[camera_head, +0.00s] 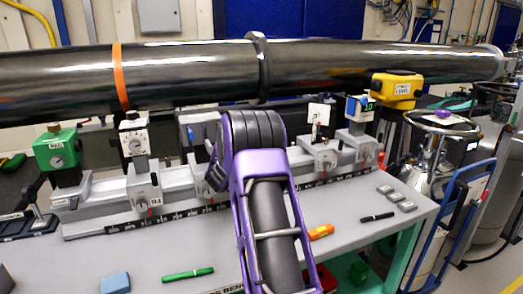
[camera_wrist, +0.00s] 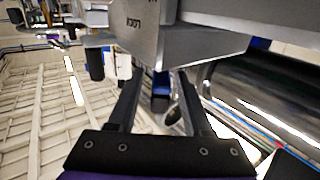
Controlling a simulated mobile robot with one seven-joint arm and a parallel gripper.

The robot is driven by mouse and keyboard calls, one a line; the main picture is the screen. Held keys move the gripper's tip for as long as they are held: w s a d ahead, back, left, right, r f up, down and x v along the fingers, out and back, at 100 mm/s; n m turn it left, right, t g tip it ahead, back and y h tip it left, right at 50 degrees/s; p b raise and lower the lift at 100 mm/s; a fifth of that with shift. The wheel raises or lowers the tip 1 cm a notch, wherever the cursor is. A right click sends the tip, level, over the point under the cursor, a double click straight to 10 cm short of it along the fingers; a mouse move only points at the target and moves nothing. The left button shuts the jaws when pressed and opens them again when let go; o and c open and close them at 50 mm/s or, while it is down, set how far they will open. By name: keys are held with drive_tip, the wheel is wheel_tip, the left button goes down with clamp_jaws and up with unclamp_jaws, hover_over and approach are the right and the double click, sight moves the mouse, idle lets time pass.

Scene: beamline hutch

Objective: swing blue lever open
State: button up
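My gripper (camera_wrist: 161,78) shows in the wrist view with its two dark fingers apart. A small dark-blue piece (camera_wrist: 160,92) shows in the gap between them. I cannot tell if it is the lever or how far off it is; neither finger visibly touches it. A grey block (camera_wrist: 165,35) with upside-down lettering, apparently "LOCK", is just beyond the fingertips. In the head view, a small blue piece (camera_head: 190,134) shows on a grey carriage just left of my arm, and may be the lever. My arm hides part of that carriage and the gripper there.
A long black tube (camera_head: 190,72) crosses above the grey rail (camera_head: 100,222) and its carriages. A green box (camera_head: 56,148) and a yellow box (camera_head: 397,90) flank them. A blue block (camera_head: 115,283) and a green marker (camera_head: 188,274) lie on the bench front.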

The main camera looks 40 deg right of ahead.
drive_tip(key=v, duration=1.7)
drive_tip(key=shift+a+p, duration=0.25)
drive_tip(key=shift+p, duration=0.05)
drive_tip(key=shift+o, duration=0.2)
